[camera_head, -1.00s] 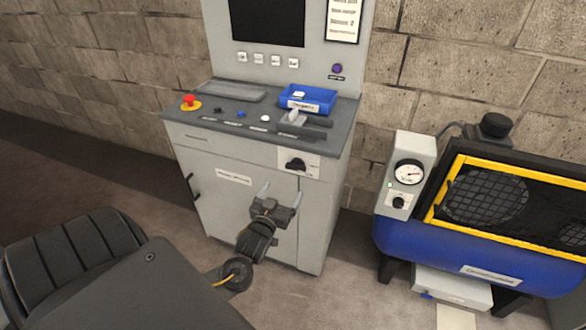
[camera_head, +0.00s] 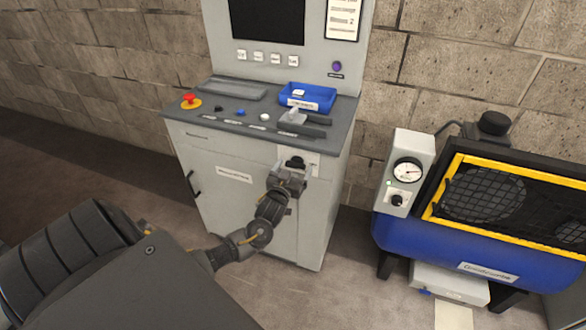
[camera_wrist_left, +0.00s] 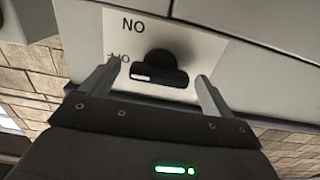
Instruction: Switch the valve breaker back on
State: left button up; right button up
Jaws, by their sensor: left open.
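The breaker is a black rotary knob (camera_head: 296,162) on a white plate (camera_head: 313,163) at the top of the grey cabinet's front. In the left wrist view the knob (camera_wrist_left: 165,66) lies crosswise, with a white mark near its left end. Lettering reading "NO" is on the plate beside it. My left gripper (camera_head: 290,173) is right in front of the knob and hides part of the plate. In the wrist view its fingers (camera_wrist_left: 158,71) are open, one on each side of the knob. I see no clear contact. My right gripper is not in view.
The console top (camera_head: 222,128) above holds a red emergency button (camera_head: 190,100), small knobs and a blue bin (camera_head: 308,97). A blue compressor (camera_head: 440,250) with a gauge stands at right. The floor between them is clear.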

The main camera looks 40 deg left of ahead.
pick_arm(q)
jog(key=shift+c, duration=1.4)
jog(key=c, duration=0.7)
